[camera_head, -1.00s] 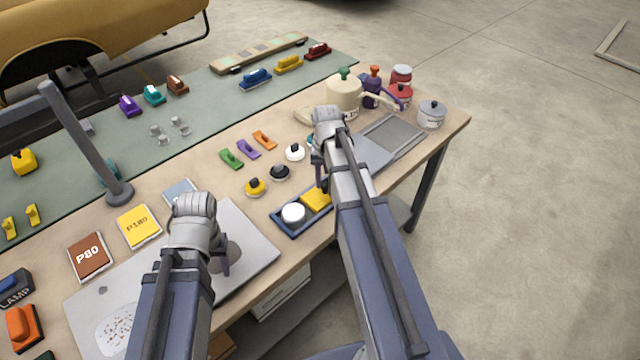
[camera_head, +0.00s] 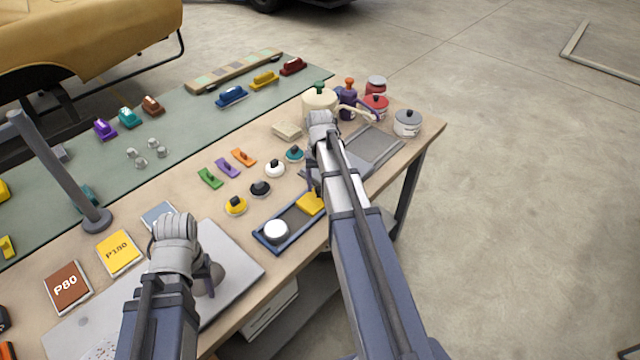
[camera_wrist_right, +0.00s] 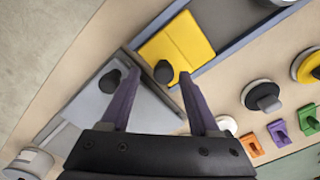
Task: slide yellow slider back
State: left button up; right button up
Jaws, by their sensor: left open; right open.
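The yellow slider (camera_head: 309,202) is a flat yellow block in a narrow blue-edged tray (camera_head: 262,240). It sits toward the tray's far right end, with bare grey floor between it and a white round knob (camera_head: 276,231). The slider (camera_wrist_right: 188,42) carries a dark knob in the right wrist view. My right gripper (camera_wrist_right: 159,75) is open, its purple fingertips on either side of that knob in the picture; I cannot tell whether they touch it. In the head view my right arm partly hides that area. My left gripper (camera_head: 205,280) is open and empty over a grey plate.
Yellow, black, white and teal round knobs (camera_head: 260,188) stand behind the tray. Green, purple and orange clips (camera_head: 227,168) lie further back. Pots (camera_head: 407,122) stand at the far right. A grey post (camera_head: 60,165) rises at left.

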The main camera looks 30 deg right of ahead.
notch_tip(320, 180, up, 8)
jog(key=p, duration=0.8)
pick_arm(q)
notch_tip(320, 180, up, 8)
pick_arm(e)
jog(key=shift+f, duration=0.1)
pick_arm(q)
jog(key=shift+f, duration=0.1)
pick_arm(e)
jog(key=s+a+n, duration=0.3)
jog(key=s+a, duration=0.2)
jog(key=a, duration=0.4)
jog(key=s+a+n, duration=0.3)
jog(key=s+a, duration=0.3)
jog(key=a, duration=0.4)
jog(key=s+a+n+h, duration=0.1)
jog(key=s+a+n, duration=0.2)
jog(key=a, duration=0.6)
jog(key=shift+s+a, duration=0.35)
jog(key=shift+s, duration=0.9)
jog(key=shift+d, duration=0.1)
